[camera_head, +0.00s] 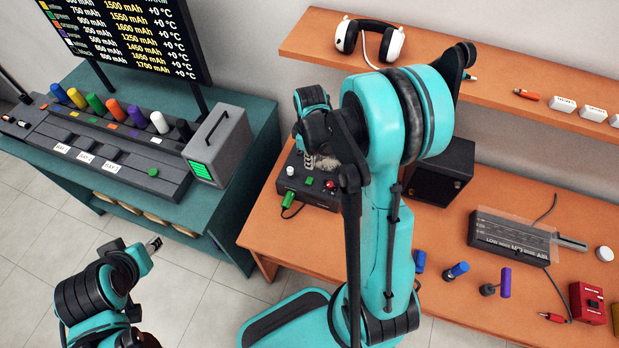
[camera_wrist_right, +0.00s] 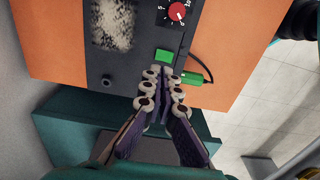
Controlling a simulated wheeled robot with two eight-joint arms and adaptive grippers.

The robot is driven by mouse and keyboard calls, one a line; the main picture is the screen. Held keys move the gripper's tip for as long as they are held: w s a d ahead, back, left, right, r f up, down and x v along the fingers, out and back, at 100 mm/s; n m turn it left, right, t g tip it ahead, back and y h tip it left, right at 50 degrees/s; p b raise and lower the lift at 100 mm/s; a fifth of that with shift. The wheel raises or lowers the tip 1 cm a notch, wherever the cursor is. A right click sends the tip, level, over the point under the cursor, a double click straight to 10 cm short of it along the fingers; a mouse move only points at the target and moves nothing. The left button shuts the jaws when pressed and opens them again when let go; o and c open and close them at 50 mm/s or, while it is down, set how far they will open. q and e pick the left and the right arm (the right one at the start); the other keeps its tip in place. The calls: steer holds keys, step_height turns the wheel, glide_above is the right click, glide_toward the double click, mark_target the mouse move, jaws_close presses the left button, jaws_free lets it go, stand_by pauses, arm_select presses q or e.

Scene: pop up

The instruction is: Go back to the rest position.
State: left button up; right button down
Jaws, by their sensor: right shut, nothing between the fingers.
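My right gripper (camera_wrist_right: 163,78) is shut and empty in the right wrist view. Its fingertips are close together in front of a dark control box, beside the box's green button (camera_wrist_right: 170,57). In the head view my right arm reaches across the middle to the same dark box (camera_head: 308,190) at the left end of the orange workbench; I cannot tell whether the fingertips touch it. My left gripper (camera_head: 153,244) is at the lower left over the tiled floor, clear of both tables. Its fingers are too small to judge.
The teal table (camera_head: 262,120) at left holds a rack of coloured cylinders and a grey box (camera_head: 218,147). The orange workbench (camera_head: 440,235) carries a black speaker (camera_head: 440,172), a meter (camera_head: 510,238) and a red box (camera_head: 588,302). A shelf (camera_head: 480,72) with headphones (camera_head: 369,38) is above.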

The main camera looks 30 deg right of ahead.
stand_by(0.4)
steer(key=s+a+r+m+t+b, duration=0.4)
steer(key=s+a+r+m+t, duration=0.3)
steer(key=s+a+r, duration=0.3)
steer(key=shift+s+a+r+m, duration=0.3)
steer(key=shift+s+r+m, duration=0.2)
steer(key=shift+r+m, duration=0.1)
